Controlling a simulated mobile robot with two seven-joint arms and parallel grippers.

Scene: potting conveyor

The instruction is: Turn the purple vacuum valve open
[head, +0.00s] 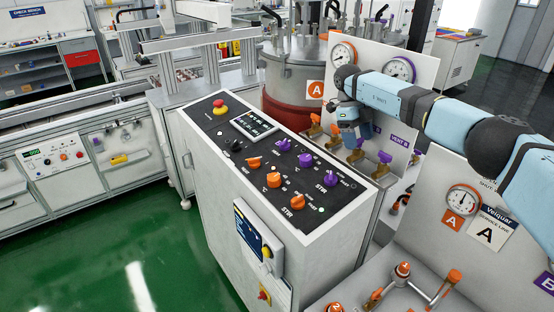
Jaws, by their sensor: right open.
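On the upright white panel (419,88) with two gauges, a purple valve handle (384,157) shows on a brass body, low and right of my gripper. Another purple part (375,129) shows just right of the gripper, mostly hidden by it. A purple label (399,140) reading VENT B is close by. I cannot read which purple valve is the vacuum one. My right gripper (351,140) hangs down in front of the panel, open, with nothing visible between its fingers. Whether it touches a valve is unclear. My left gripper is out of view.
Orange valve handles (315,129) sit left of the gripper. A console (283,164) with orange and purple knobs and a red button stands in front. A steel vessel (293,72) is behind. Another gauge panel (430,205) stands at right. Green floor is free at lower left.

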